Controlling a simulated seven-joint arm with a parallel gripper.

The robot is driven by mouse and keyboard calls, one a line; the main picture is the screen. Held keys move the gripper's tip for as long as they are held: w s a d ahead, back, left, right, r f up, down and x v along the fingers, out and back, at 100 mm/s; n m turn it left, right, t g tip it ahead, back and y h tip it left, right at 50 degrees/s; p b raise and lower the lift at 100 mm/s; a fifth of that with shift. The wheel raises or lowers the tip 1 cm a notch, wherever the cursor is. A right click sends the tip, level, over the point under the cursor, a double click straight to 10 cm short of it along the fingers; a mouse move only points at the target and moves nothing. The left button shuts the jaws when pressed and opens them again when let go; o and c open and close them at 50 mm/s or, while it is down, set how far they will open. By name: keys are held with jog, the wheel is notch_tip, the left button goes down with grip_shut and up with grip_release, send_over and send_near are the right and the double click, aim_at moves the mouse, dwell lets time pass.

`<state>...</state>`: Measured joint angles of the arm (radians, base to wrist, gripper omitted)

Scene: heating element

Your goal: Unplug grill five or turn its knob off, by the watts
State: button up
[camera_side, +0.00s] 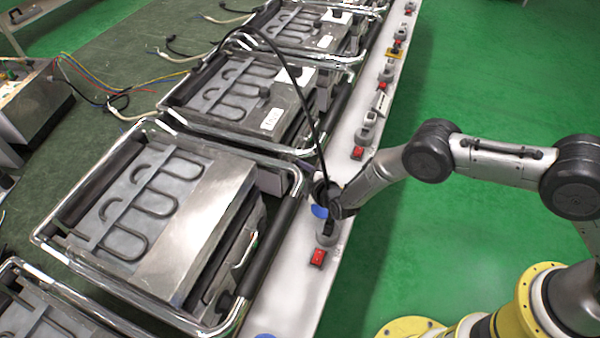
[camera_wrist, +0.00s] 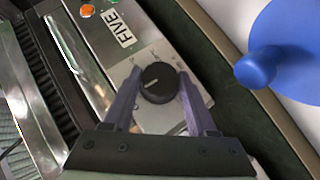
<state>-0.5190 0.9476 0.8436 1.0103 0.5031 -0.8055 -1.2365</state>
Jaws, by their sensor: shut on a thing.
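In the wrist view, a round black knob (camera_wrist: 158,84) with a pale pointer line sits on a metal panel beside a white label reading FIVE (camera_wrist: 116,30). My gripper (camera_wrist: 160,76) has one finger on each side of the knob and is shut on it. An orange light (camera_wrist: 88,11) shows on the same panel, with a bit of green at the frame's top edge. In the side view, my gripper is at the rail side of the large front grill (camera_side: 165,215); my wrist hides its fingers and the knob.
A white rail (camera_side: 290,295) carries several sockets and red switches, one switch (camera_side: 317,257) just below my wrist. A blue disc (camera_side: 319,211) is close to my wrist; a blue knobbed piece (camera_wrist: 258,66) fills the wrist view's upper right. A black cable (camera_side: 300,95) hangs down towards my wrist.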

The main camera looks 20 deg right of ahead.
jog(key=shift+n, duration=0.3)
jog(key=shift+a, duration=0.1)
jog(key=o, duration=1.4)
jog(key=shift+c, duration=0.2)
jog(key=v, duration=1.4)
jog(key=shift+f, duration=0.25)
jog(key=shift+a, duration=0.15)
